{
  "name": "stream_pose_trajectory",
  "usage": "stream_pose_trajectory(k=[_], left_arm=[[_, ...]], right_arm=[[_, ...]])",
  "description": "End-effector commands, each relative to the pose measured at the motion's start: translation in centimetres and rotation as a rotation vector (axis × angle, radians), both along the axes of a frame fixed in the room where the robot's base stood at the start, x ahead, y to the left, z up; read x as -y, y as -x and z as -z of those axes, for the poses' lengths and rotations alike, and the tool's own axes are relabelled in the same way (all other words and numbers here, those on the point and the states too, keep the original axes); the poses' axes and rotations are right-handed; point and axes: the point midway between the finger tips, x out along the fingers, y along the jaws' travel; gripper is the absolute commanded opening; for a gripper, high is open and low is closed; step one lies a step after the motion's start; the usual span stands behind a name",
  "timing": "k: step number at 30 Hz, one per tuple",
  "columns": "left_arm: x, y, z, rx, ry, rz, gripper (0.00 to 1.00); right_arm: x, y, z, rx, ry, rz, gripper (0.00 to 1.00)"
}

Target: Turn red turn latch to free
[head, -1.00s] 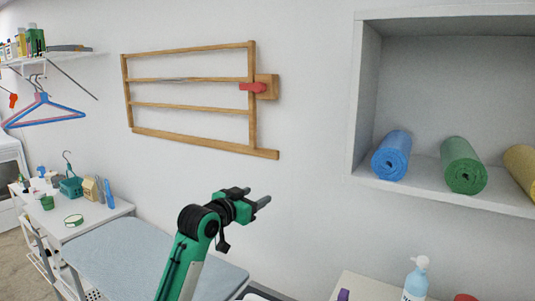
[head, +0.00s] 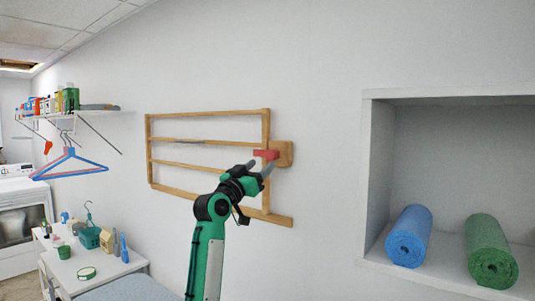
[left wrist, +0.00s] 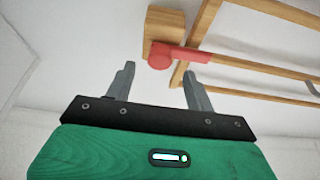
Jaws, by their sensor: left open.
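The red turn latch (head: 266,154) sits on a wooden block (head: 284,153) at the right side of the wooden wall rack (head: 208,166). Its handle lies level across the rack's right upright. In the left wrist view the red latch (left wrist: 174,56) shows just beyond the fingertips, with its round hub on the wooden block (left wrist: 165,24). My left gripper (head: 260,169) is open and empty, just in front of and below the latch in the head view. The left gripper (left wrist: 157,76) points at the latch with its two fingers apart. My right gripper is not in view.
A white wall cubby (head: 376,180) with a blue roll (head: 409,236) and a green roll (head: 490,250) is to the right. Hangers (head: 68,165) hang under a shelf (head: 85,113) at left. The wall between rack and cubby is bare.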

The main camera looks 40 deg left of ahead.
Motion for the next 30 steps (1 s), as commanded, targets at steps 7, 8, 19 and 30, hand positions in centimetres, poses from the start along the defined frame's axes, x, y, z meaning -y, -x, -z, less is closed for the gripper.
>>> stream_pose_trajectory(k=[7,8,19,30], left_arm=[[-0.4,-3.4,-1.6,-0.001,0.002,0.002,0.54],[-0.4,-3.7,-1.6,-0.001,0.002,0.002,0.54],[-0.4,-4.3,-1.7,-0.001,0.0,0.001,0.54],[-0.4,-4.3,-1.7,-0.001,0.0,0.001,0.0]], right_arm=[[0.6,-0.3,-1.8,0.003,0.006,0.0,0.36],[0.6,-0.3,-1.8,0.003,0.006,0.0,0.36],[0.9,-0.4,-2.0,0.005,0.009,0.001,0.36],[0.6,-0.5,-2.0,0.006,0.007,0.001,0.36]])
